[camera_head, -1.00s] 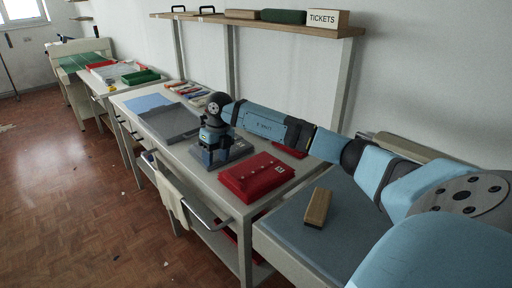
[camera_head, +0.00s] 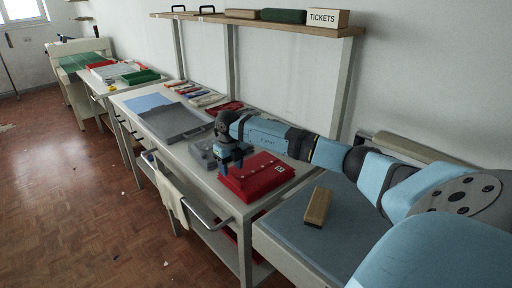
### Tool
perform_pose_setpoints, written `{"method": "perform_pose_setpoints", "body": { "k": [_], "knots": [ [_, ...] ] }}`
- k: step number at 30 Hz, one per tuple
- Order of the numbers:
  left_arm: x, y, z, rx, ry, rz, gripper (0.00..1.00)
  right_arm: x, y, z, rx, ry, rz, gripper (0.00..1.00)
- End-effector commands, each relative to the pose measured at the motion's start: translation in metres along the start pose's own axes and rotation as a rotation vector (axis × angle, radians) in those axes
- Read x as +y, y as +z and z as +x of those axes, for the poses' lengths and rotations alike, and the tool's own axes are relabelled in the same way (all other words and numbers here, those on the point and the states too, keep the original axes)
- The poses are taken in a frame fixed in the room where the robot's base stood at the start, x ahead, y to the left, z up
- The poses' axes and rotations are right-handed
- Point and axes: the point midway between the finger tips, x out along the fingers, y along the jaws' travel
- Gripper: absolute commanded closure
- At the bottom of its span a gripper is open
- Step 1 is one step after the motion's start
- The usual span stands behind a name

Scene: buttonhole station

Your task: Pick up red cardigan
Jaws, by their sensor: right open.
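The red cardigan (camera_head: 262,181) lies folded on the white table, with a row of light buttons and a small pale tag on top. My right gripper (camera_head: 232,170) is open and points down over the left end of the red cardigan. Its fingers overlap that end in the picture, and I cannot tell whether they touch the cloth. My left gripper is not in view.
A grey tray (camera_head: 183,124) and a grey box-like item (camera_head: 203,153) sit left of the cardigan. Several folded coloured cloths (camera_head: 205,98) line the table's back. A wooden block (camera_head: 317,206) lies on the blue-grey surface (camera_head: 290,228) in front. A shelf (camera_head: 260,25) runs above.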

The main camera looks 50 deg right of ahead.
Motion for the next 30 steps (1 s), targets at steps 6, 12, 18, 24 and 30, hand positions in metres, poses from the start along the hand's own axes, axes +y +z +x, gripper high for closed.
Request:
{"method": "perform_pose_setpoints", "body": {
  "k": [6, 12, 18, 24, 30],
  "knots": [
    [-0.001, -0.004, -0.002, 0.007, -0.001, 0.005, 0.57, -0.004, -0.001, 0.034, 0.003, 0.001, 0.001, 0.47],
    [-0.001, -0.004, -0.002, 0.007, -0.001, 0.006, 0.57, -0.004, 0.000, 0.038, 0.000, 0.000, 0.000, 0.47],
    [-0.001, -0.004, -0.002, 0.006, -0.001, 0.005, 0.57, -0.004, 0.000, 0.038, 0.001, 0.000, 0.000, 0.79],
    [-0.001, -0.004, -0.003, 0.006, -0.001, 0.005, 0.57, -0.004, 0.000, 0.038, 0.001, 0.000, 0.000, 1.00],
    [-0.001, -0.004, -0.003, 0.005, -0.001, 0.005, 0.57, -0.004, 0.000, 0.037, 0.000, 0.000, 0.000, 1.00]
  ]
}}
